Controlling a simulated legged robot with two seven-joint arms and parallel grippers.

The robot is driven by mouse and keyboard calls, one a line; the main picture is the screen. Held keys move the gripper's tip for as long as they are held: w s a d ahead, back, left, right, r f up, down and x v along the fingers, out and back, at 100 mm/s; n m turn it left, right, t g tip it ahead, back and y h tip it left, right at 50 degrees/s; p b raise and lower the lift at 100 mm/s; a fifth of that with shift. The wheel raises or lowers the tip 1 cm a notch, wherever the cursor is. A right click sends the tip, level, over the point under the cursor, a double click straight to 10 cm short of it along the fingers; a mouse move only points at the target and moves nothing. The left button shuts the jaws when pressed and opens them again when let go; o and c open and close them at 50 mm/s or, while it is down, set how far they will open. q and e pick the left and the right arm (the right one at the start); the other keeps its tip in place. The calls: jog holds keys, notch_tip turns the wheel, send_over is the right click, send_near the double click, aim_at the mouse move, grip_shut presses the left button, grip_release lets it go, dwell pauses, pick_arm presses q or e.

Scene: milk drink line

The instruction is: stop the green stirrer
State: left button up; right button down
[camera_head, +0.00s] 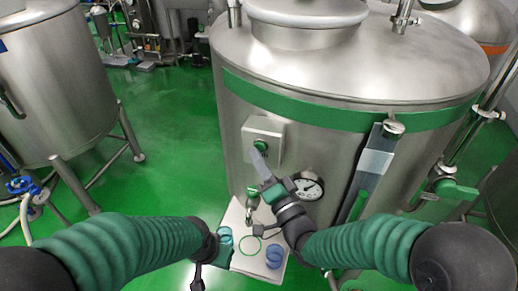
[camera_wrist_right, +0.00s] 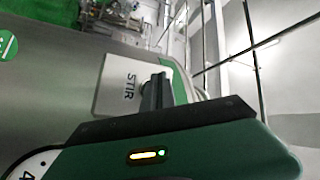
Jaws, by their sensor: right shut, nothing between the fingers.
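The green-banded steel tank (camera_head: 330,125) fills the upper right of the head view. On its front is a grey control box (camera_head: 276,130) with a green button or knob (camera_head: 261,145). In the right wrist view the box (camera_wrist_right: 114,92) reads STIR. My right gripper (camera_head: 257,157) is shut and empty, its tips right at the knob. In the wrist view the shut fingers (camera_wrist_right: 158,92) lie over the box face and partly hide a dark round knob. Whether they touch it I cannot tell. My left gripper (camera_head: 207,258) is low at the tank's left; its fingers are unclear.
A pressure gauge (camera_head: 308,186) sits just right of my right gripper. Below are a tap (camera_head: 251,194) and a pale shelf (camera_head: 240,212) with a blue cup (camera_head: 274,258) and a teal cup (camera_head: 226,236). A sight tube (camera_head: 370,165) runs down the tank's right.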

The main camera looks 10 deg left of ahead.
jog(key=shift+s+d, duration=0.3)
jog(key=shift+s, duration=0.3)
jog(key=s, duration=0.6)
jog(key=shift+a+b, duration=0.15)
jog(key=shift+b, duration=0.15)
